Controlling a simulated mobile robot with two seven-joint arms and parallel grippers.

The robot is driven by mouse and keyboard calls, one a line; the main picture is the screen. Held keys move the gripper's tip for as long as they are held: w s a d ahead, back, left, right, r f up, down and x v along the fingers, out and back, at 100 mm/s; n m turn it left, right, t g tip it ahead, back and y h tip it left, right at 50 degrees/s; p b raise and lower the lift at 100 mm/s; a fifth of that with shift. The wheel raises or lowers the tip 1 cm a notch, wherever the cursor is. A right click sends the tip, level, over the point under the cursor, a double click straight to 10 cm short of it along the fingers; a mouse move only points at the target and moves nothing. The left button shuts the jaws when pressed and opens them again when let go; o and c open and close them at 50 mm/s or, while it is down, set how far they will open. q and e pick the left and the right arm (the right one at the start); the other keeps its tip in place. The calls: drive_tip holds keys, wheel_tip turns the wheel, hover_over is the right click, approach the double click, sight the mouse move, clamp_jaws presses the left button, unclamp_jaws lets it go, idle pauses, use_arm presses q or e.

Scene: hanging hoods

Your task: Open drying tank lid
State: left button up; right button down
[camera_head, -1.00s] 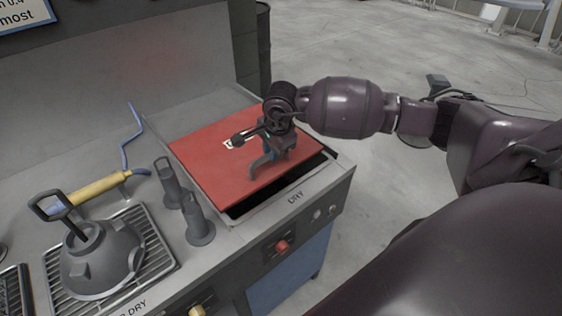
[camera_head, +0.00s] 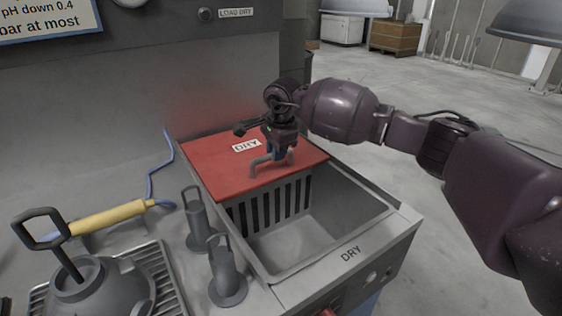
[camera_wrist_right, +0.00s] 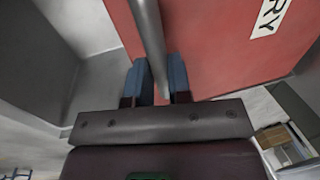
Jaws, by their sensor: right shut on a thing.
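The red drying tank lid (camera_head: 215,165), with a white "DRY" label (camera_head: 247,146), sits over the back part of the drying tank (camera_head: 349,214). The front part of the tank is uncovered, showing grey walls and a slotted panel (camera_head: 272,203). My right gripper (camera_head: 273,150) is shut on the lid's grey handle (camera_head: 256,166) near the lid's front edge. In the right wrist view the handle bar (camera_wrist_right: 150,40) runs between the two blue fingers (camera_wrist_right: 157,82), with the red lid (camera_wrist_right: 215,45) beyond. My left gripper is not in view.
Two grey upright holders (camera_head: 226,275) stand left of the tank. A yellow-handled tool (camera_head: 108,217) with a blue hose (camera_head: 158,170) lies behind a grey domed vessel (camera_head: 98,290) on a grate. The hood's back wall (camera_head: 110,110) rises behind. Open floor (camera_head: 450,110) lies to the right.

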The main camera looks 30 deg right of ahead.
drive_tip(key=shift+w+f, duration=0.1)
drive_tip(key=shift+w, duration=0.5)
drive_tip(key=c, duration=1.1)
unclamp_jaws()
drive_tip(key=shift+o, duration=0.2)
